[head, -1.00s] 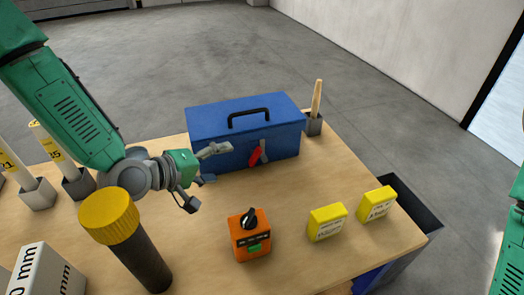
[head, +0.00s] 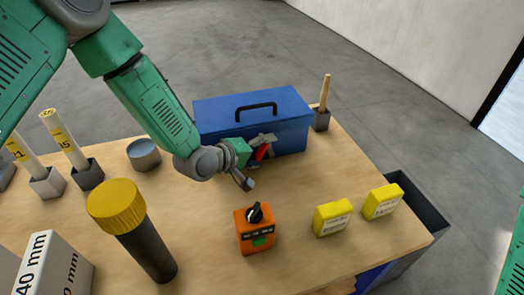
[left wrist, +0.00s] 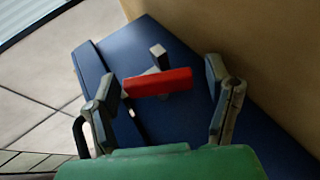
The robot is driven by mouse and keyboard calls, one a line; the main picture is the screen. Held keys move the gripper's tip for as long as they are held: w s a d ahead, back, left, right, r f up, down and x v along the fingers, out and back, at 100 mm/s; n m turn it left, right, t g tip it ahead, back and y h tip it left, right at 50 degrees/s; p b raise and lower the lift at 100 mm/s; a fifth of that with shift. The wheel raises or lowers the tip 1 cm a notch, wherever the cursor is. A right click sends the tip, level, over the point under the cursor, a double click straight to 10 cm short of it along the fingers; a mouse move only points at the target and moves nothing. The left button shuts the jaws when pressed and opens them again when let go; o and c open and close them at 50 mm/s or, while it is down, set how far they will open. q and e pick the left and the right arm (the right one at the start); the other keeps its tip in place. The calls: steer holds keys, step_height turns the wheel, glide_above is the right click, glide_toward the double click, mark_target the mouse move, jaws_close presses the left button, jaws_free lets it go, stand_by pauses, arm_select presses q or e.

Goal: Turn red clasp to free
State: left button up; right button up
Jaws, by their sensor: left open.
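The red clasp (head: 264,152) is on the front face of the blue toolbox (head: 295,133), which stands at the back of the table. In the left wrist view the red clasp (left wrist: 157,82) is a red bar on a grey mount, lying between my two fingers. My left gripper (head: 256,160) is open in front of the clasp, and it also shows in the left wrist view (left wrist: 165,85) with a finger on each side of the bar. Neither finger visibly grips it. The gripper partly hides the clasp in the head view. My right gripper is not in view.
An orange box with a black knob (head: 256,229) and two yellow boxes (head: 333,218) (head: 382,202) stand in front. A brush-like wooden stick in a grey holder (head: 321,118) is right of the toolbox.

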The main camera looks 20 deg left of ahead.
arm_select(q)
steer(key=shift+c, duration=0.4)
steer(key=c, duration=1.1)
steer(key=shift+s+f+b, duration=0.1)
steer(key=shift+b, duration=0.2)
